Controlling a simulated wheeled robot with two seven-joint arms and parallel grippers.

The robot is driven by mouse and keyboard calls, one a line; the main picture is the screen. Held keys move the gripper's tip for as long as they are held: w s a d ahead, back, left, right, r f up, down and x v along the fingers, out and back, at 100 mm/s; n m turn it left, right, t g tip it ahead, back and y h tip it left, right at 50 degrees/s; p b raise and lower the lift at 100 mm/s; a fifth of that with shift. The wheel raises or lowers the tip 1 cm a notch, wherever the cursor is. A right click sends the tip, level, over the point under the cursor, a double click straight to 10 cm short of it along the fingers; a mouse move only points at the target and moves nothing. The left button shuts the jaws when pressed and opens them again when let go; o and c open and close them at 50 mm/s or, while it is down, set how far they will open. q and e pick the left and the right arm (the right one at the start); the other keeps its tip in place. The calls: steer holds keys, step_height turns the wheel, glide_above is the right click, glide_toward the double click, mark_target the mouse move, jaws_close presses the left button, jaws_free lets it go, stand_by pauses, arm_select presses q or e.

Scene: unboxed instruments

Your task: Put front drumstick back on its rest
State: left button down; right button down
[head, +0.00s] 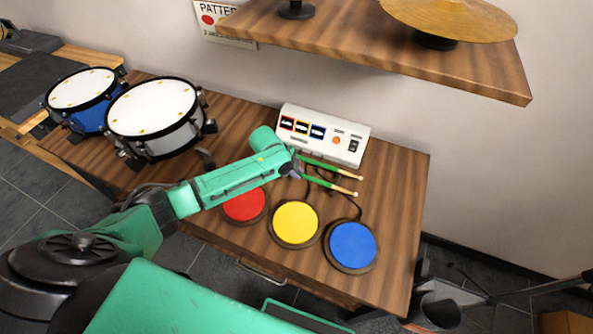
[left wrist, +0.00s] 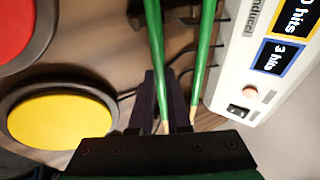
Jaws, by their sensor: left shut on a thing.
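Two green drumsticks with pale wooden tips lie side by side in front of the white console. The front drumstick (head: 330,185) is nearer the pads; in the left wrist view (left wrist: 157,45) it runs between the fingers. The rear drumstick (head: 332,168) is closer to the console; it also shows in the left wrist view (left wrist: 205,60), outside the fingers. My left gripper (head: 295,170) is shut on the front drumstick; its dark fingers show in the left wrist view (left wrist: 163,85). The rest is mostly hidden; dark parts show around the sticks. My right gripper is out of view.
Red (head: 244,205), yellow (head: 295,223) and blue (head: 352,246) pads lie in front of the sticks. The console (head: 325,133) stands behind. Drums (head: 155,117) stand at left. A shelf (head: 340,48) with a cymbal (head: 450,16) hangs above. Dark cables run near the sticks.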

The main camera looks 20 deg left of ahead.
arm_select(q)
steer(key=c, duration=0.8)
jaws_free()
steer(key=v, duration=1.4)
steer(key=shift+s+r, duration=0.2)
steer(key=shift+r, duration=0.05)
steer(key=shift+a, duration=0.1)
